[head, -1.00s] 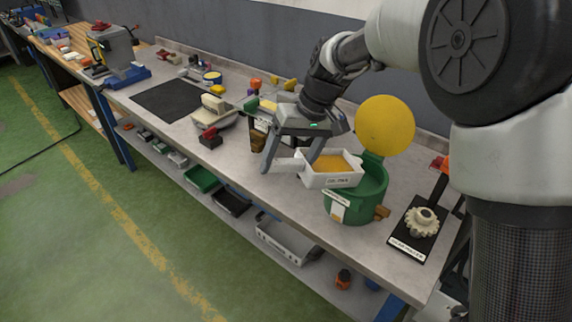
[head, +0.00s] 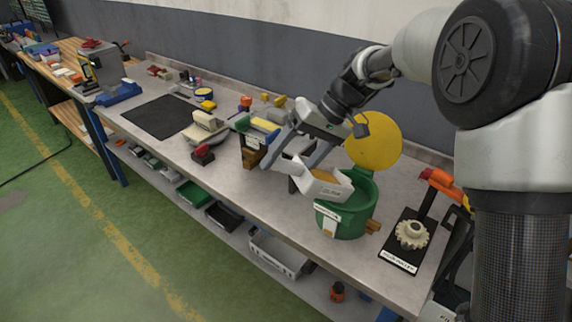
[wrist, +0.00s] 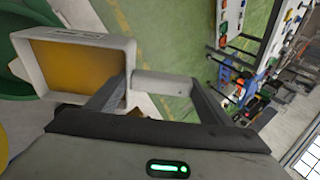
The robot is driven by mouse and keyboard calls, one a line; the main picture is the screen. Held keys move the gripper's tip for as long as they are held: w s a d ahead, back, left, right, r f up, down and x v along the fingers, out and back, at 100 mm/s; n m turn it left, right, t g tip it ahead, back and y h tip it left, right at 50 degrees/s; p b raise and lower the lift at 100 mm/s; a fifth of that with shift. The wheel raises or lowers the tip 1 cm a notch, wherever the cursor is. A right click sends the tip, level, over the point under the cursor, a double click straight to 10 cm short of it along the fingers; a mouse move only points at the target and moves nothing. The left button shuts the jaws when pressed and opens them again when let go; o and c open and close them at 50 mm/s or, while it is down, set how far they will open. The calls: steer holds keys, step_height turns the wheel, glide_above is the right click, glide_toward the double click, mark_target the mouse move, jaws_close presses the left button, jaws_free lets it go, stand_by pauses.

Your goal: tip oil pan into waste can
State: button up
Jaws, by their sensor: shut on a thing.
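The oil pan (head: 325,189) is a white rectangular tray with amber oil in it. In the head view it is tilted, its right end lower, over the left rim of the green waste can (head: 352,216). The can stands upright with its round yellow lid (head: 374,143) raised behind it. My gripper (head: 284,168) is shut on the pan's handle, left of the can. In the wrist view the pan (wrist: 88,68) lies left of my fingers, its handle (wrist: 163,84) between them. Part of the green can (wrist: 38,22) shows at the left edge. Whether oil is flowing out is not clear.
A black stand with a cream gear (head: 411,235) is right of the can. A red-and-black item (head: 203,154) and a cream scale-like device (head: 205,128) stand left. A dark mat (head: 160,116) lies farther left. The bench's front edge (head: 265,220) is close.

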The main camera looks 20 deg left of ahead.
steer(key=shift+w+d+r+g+y+p, duration=0.35)
steer(key=shift+w+d+r+y+p, duration=0.15)
steer(key=shift+r+p, duration=0.3)
steer(key=shift+w+d+r+g+y+p, duration=0.35)
steer(key=shift+d+r+p, duration=0.2)
steer(key=shift+r, duration=0.4)
steer(key=shift+w+d+r+g+y+p, duration=0.3)
steer(key=shift+w+d+r+y+p, duration=0.2)
steer(key=shift+r+p, duration=0.3)
steer(key=w+d+r+g+y, duration=0.2)
steer(key=w+d+r+y, duration=0.1)
steer(key=w+d+r, duration=0.1)
steer(key=shift+w+d+m+g+p, duration=0.3)
steer(key=shift+d+m+p, duration=0.1)
steer(key=shift+d, duration=0.15)
steer(key=shift+d, duration=0.1)
